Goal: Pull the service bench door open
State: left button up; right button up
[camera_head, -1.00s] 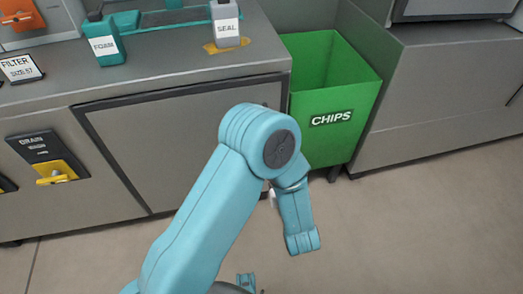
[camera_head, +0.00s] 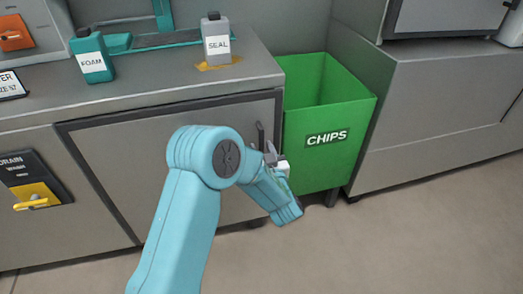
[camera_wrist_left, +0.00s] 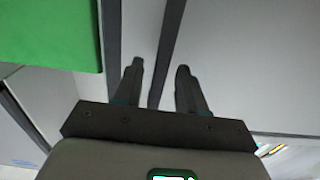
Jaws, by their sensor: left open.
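The service bench door (camera_head: 125,165) is a grey panel in a dark frame on the bench front, and it looks shut. A dark upright handle (camera_head: 261,134) stands near its right edge, partly hidden by my arm. My left gripper (camera_head: 270,153) is just right of and below the handle. In the left wrist view the gripper (camera_wrist_left: 160,68) is open, its two dark fingers pointing at the grey bench front. A dark strip runs up between them; I cannot tell whether it is handle or frame. My right gripper is not in view.
A green CHIPS bin (camera_head: 335,155) stands close to the right of the door and gripper. A FOAM bottle (camera_head: 92,62) and a SEAL bottle (camera_head: 216,45) stand on the bench top. A yellow drain lever (camera_head: 35,200) is at left. The floor in front is clear.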

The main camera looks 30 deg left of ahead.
pick_arm(q)
jog(key=shift+w+a, duration=0.4)
jog(key=shift+a, duration=0.05)
grip_shut()
jog(key=shift+d, duration=0.1)
